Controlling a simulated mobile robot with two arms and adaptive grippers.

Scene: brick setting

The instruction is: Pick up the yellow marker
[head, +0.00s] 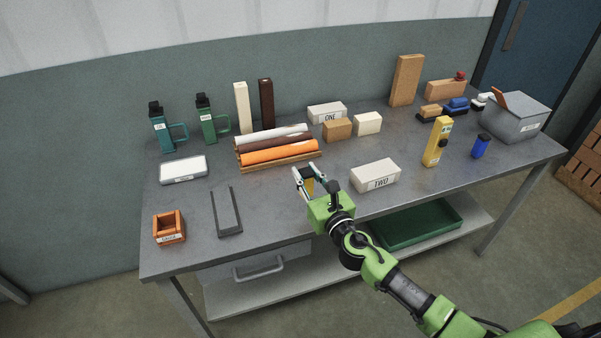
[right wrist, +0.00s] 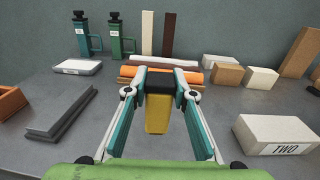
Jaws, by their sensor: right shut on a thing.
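The yellow marker (right wrist: 158,114) is between the fingers of my right gripper (right wrist: 161,82) in the right wrist view. It has a yellow body and a black end, and the fingers are shut on it near the black end. In the head view the right gripper (head: 304,174) is over the front middle of the workbench, left of the white box marked TWO. Only a small yellow part of the marker (head: 309,186) shows there, the rest hidden by the gripper. I cannot tell whether it touches the bench. My left gripper is not in view.
The white TWO box (head: 374,176) stands close on the right. A wooden rack with rolls (head: 278,150) lies behind the gripper. A yellow upright tool (head: 437,141) and a blue object (head: 480,147) stand farther right.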

